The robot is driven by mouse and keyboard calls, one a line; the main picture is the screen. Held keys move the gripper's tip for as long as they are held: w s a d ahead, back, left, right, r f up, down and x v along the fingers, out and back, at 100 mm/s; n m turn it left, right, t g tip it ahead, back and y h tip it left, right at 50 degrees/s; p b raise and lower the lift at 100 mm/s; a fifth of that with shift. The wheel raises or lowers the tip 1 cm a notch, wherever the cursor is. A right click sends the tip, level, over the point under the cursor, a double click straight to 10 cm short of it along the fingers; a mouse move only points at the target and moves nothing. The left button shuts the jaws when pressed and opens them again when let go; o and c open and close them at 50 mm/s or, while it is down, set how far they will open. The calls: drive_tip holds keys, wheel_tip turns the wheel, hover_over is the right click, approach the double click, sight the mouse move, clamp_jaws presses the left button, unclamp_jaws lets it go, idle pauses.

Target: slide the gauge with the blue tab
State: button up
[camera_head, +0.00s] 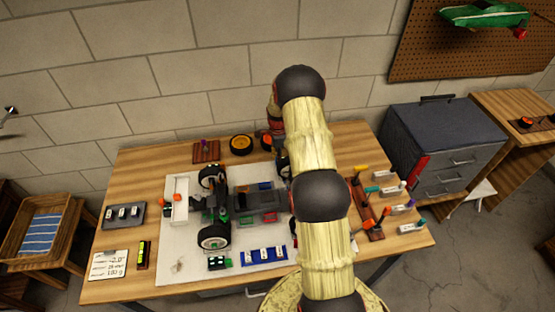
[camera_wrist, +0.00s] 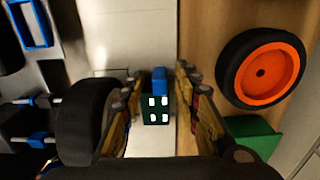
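The gauge with the blue tab (camera_wrist: 158,82) shows in the wrist view as a small dark green block with white squares on its face. It sits on the pale surface between the two fingers of my gripper (camera_wrist: 158,92). The fingers are open, one on each side of the gauge, with a narrow gap visible on both sides. In the head view my arm reaches over the car toward the back of the table, and this gauge is hidden behind it. A similar gauge with a green tab (camera_head: 217,263) lies at the front of the mat.
In the wrist view a black tyre (camera_wrist: 82,120) is close left of my gripper. A wheel with an orange hub (camera_wrist: 262,72) and a green piece (camera_wrist: 255,136) lie to the right. In the head view the car chassis (camera_head: 255,205) stands mid-mat, with a tool rack (camera_head: 366,210) to the right.

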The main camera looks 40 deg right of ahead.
drive_tip(key=shift+c, duration=1.4)
clamp_jaws()
